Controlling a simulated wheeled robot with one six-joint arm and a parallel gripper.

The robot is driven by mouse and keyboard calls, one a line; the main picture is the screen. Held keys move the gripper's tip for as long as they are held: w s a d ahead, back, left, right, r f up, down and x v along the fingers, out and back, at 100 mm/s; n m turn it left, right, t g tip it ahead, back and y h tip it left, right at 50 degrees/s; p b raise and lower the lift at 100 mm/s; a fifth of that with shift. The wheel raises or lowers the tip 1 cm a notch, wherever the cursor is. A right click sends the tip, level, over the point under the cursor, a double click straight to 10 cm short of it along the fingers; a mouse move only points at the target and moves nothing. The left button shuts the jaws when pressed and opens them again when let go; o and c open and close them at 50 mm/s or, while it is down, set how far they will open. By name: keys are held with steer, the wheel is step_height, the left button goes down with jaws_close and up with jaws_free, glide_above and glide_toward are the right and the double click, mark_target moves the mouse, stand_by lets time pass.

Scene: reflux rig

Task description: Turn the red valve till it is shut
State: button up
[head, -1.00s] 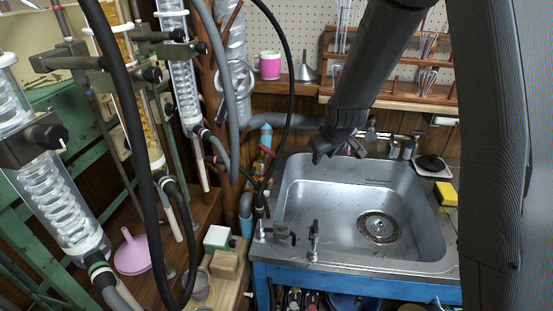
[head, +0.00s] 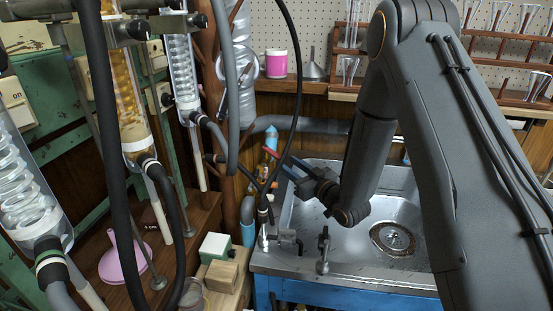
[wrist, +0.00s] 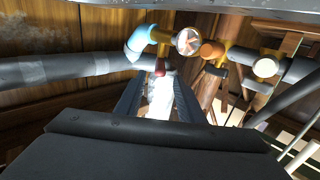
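In the wrist view a small red part (wrist: 160,68), which looks like the red valve, shows just beyond my fingertips, by a light blue elbow and brass fitting. Most of it is hidden, and I cannot tell how far it is turned. My gripper (wrist: 160,78) has its two dark fingers apart, one on each side of a bright white strip. I cannot tell whether either finger touches the red part. In the head view my gripper (head: 279,166) reaches left past the sink toward the pipes, with a bit of red near its tips.
The steel sink (head: 340,255) lies under my arm. A black hose (head: 296,110) hangs close to my gripper. Glass condensers (head: 183,75) and a pink funnel (head: 124,262) stand at left. A grey pipe (wrist: 70,68) runs beside the elbow.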

mark_target(270, 151)
steer(key=p+x, duration=0.1)
steer(key=x, duration=0.6)
steer(key=shift+w+a, duration=0.15)
steer(key=shift+w, duration=0.05)
steer(key=shift+c, duration=0.4)
jaws_close()
